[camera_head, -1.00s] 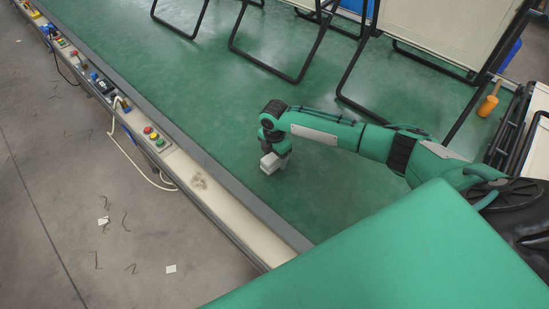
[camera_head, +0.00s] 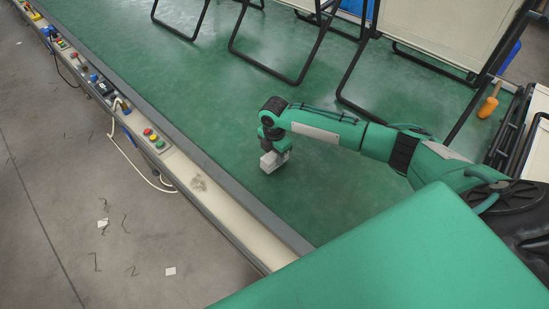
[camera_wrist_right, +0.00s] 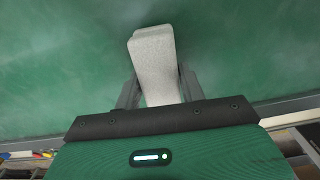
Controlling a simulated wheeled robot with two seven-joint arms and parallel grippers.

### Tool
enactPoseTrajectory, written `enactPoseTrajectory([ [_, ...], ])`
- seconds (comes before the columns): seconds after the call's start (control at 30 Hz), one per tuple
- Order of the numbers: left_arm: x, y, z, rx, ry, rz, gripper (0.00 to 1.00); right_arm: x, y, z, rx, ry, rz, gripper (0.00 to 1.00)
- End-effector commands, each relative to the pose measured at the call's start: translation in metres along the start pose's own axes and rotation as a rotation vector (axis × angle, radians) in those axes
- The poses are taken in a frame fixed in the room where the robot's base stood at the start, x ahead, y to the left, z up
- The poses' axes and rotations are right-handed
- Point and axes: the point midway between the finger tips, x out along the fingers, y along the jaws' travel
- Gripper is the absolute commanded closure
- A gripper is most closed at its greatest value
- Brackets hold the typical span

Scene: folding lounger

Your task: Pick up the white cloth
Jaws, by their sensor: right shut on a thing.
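The white cloth is a pale, speckled, folded strip (camera_wrist_right: 154,62) standing out from between the fingers in the right wrist view. My right gripper (camera_wrist_right: 157,92) is shut on it, with one finger on each side. The cloth's near end is hidden by the gripper body. In the head view the right gripper (camera_head: 271,158) points down over the green surface, with the white cloth (camera_head: 268,163) a small pale patch at its tip. I cannot tell how far the cloth is above the surface. My left gripper is not in view.
The green belt (camera_head: 180,90) is clear around the gripper. Folding loungers with black frames (camera_head: 300,75) stand at the back. An orange-handled tool (camera_head: 489,104) lies at the right. A rail with push buttons (camera_head: 153,138) edges the belt on the left.

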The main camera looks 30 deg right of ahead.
Motion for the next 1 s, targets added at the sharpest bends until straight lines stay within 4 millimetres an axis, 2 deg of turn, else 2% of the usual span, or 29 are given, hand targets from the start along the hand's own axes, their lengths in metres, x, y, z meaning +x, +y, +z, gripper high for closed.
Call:
enactPoseTrajectory([
  [0.6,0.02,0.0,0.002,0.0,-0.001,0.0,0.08,-0.143,0.001,0.0,-0.001,-0.001,0.005,0.82],
  [0.8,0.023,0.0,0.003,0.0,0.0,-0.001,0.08,-0.171,0.001,0.0,-0.001,0.0,0.003,0.82],
  [1.0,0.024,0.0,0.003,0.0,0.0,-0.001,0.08,-0.181,0.0,0.0,-0.001,0.0,0.001,0.82],
])
